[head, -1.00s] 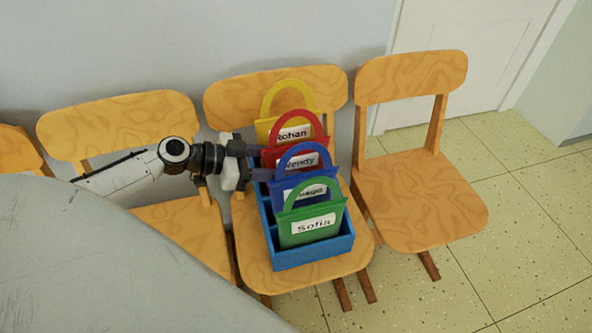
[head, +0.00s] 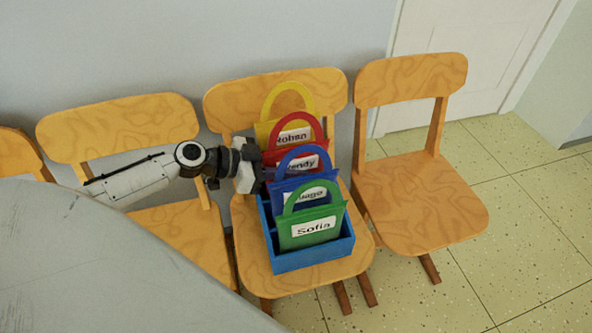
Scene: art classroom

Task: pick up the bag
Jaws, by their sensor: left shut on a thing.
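Several paper bags with arched handles stand in a row in a blue crate (head: 314,261) on the middle chair. From back to front they are a yellow bag (head: 262,133) labelled Rohan, a red bag (head: 270,157) labelled Wendy, a blue bag (head: 279,188) with a partly covered label, and a green bag (head: 292,240) labelled Sofia. My left gripper (head: 262,170) is at the left edge of the red bag and shut on it. Its fingertips are hidden among the bags. The red bag is still in the row. My right gripper is not in view.
The crate stands on a wooden chair (head: 247,250). An empty chair (head: 422,205) stands to the right, another (head: 120,125) to the left. A grey table (head: 80,270) fills the lower left. The tiled floor at right is clear.

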